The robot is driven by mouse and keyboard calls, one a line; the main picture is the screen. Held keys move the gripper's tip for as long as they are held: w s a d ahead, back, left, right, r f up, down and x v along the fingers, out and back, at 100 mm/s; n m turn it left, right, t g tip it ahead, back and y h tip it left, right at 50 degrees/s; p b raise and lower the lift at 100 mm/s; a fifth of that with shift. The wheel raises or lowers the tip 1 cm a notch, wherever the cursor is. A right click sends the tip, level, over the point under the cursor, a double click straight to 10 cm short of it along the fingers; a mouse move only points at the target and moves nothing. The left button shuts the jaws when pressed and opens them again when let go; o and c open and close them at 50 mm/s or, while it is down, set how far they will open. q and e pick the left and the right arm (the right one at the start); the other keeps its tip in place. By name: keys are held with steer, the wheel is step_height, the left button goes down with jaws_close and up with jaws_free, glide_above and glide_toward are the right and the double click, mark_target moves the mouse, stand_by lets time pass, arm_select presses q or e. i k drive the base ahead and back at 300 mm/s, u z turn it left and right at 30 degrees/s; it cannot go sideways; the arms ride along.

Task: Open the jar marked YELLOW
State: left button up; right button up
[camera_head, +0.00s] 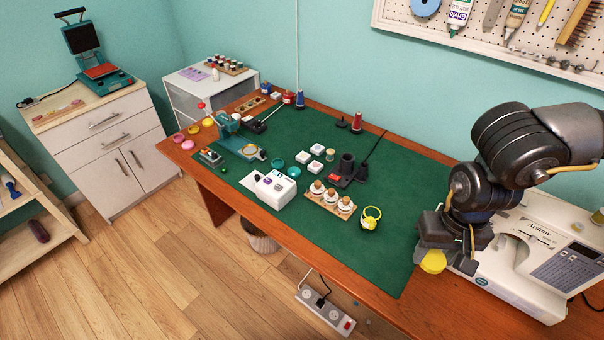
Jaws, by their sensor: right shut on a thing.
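My right gripper (436,258) comes in from the right, at the right edge of the green mat, beside the sewing machine. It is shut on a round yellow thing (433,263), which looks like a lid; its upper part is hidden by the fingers. A small white pot (370,222) with a yellow ring at its top stands on the mat, to the left of the gripper and apart from it. Any lettering on it is too small to read. Several small jars with brownish tops (330,196) stand in a wooden holder left of it. My left gripper is not in view.
The white sewing machine (520,245) stands close on the right. On the green mat (370,265) are a white box-like device (276,188), small white boxes (317,149) and a dark holder with a cable (347,165). The mat's front right part is clear.

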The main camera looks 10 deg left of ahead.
mark_target(371, 217)
steer(key=u, duration=0.2)
steer(key=k, duration=0.3)
steer(key=u, duration=1.3)
steer(key=i, duration=1.75)
steer(key=z, duration=0.8)
steer(key=i, duration=0.6)
steer(key=z, duration=0.55)
